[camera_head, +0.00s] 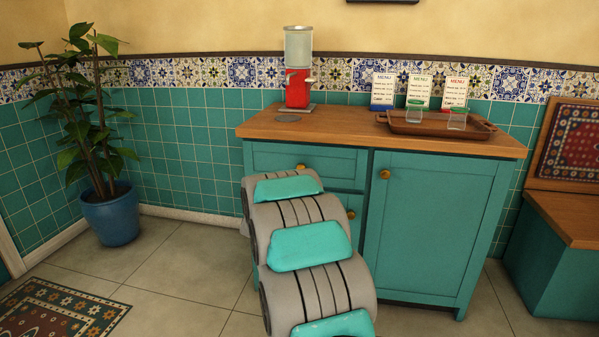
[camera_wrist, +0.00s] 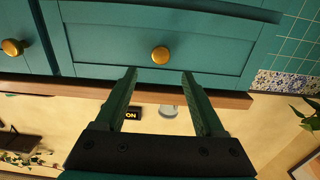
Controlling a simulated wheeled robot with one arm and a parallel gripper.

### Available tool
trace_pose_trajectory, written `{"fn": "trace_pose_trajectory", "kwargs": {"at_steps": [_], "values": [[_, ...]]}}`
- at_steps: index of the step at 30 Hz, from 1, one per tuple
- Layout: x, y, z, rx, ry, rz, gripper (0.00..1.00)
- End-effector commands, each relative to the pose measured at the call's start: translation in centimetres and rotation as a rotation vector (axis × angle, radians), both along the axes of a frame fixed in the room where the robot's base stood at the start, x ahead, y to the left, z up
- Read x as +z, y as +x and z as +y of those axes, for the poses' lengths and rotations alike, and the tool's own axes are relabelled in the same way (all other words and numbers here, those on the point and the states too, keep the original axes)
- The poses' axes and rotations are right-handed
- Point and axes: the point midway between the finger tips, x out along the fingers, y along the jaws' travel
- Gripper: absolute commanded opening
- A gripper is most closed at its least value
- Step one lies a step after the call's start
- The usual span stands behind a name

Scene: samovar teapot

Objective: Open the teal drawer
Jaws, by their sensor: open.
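The teal drawer (camera_head: 340,161) is the top drawer on the left of a teal cabinet and looks shut, flush with its front. Its round brass knob (camera_head: 300,167) just shows above my arm. In the wrist view, which is upside down, the drawer front (camera_wrist: 215,45) fills the upper middle, with its knob (camera_wrist: 160,55) at the centre. My gripper (camera_wrist: 158,74) is open and empty. Its two fingertips point at the drawer, one on either side of the knob's line, and the knob appears just beyond them, not gripped. In the head view my arm hides the gripper.
A second brass knob (camera_head: 350,214) sits below, and the cabinet door knob (camera_head: 384,174) is to the right. The wooden countertop (camera_head: 350,132) overhangs the drawer. On it stand a red dispenser (camera_head: 297,88) and a brown tray (camera_head: 400,127). A potted plant (camera_head: 110,215) stands left; floor between is clear.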

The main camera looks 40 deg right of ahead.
Motion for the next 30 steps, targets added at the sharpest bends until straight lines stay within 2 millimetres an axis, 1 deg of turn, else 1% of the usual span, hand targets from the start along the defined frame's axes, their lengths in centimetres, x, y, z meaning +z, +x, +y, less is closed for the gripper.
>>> {"fn": "trace_pose_trajectory", "kwargs": {"at_steps": [5, 8, 14, 18, 22, 29, 30], "values": [[0.1, 0.8, -1.0, -0.001, 0.000, -0.001, 0.71], [0.1, 1.5, -2.0, -0.001, 0.000, -0.001, 0.71], [-0.1, 3.4, -4.1, 0.001, 0.002, 0.003, 0.71], [0.2, 4.5, -5.1, 0.001, -0.001, -0.002, 0.71], [0.0, 4.9, -5.6, 0.002, 0.001, 0.001, 0.71], [0.0, 4.9, -5.7, 0.003, 0.002, 0.001, 0.71], [0.0, 4.9, -5.7, 0.003, 0.002, 0.001, 0.68]]}}
